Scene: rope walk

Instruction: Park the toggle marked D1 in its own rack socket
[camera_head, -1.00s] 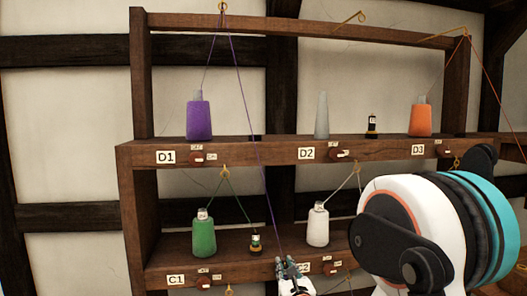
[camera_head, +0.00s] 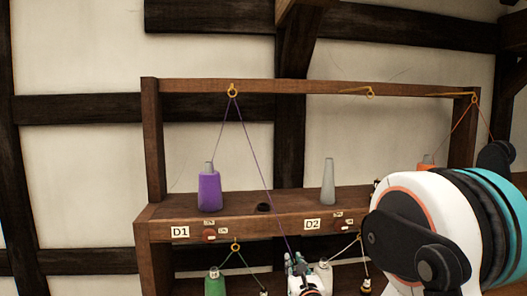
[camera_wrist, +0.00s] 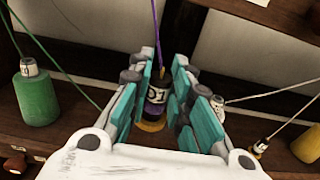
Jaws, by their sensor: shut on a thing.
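My gripper (camera_head: 297,262) is shut on the toggle marked D1 (camera_wrist: 157,97), a dark piece with a white label and a yellowish base. In the wrist view it sits upright between the teal finger pads. A purple thread (camera_head: 258,165) runs from it up to a brass hook (camera_head: 233,90) and down to the purple cone (camera_head: 209,188). A dark socket (camera_head: 264,208) lies open in the top shelf, right of the purple cone, on the D1 side. My gripper shows below that shelf's front edge. The toggle is hard to make out in the head view.
The rack shelf (camera_head: 270,226) bears the D1 and D2 labels. A grey cone (camera_head: 329,182) stands at D2. The orange cone (camera_head: 426,161) is mostly hidden by my arm. Lower down are a green cone (camera_wrist: 37,98) and another dark toggle (camera_wrist: 261,147) with threads rising from them.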

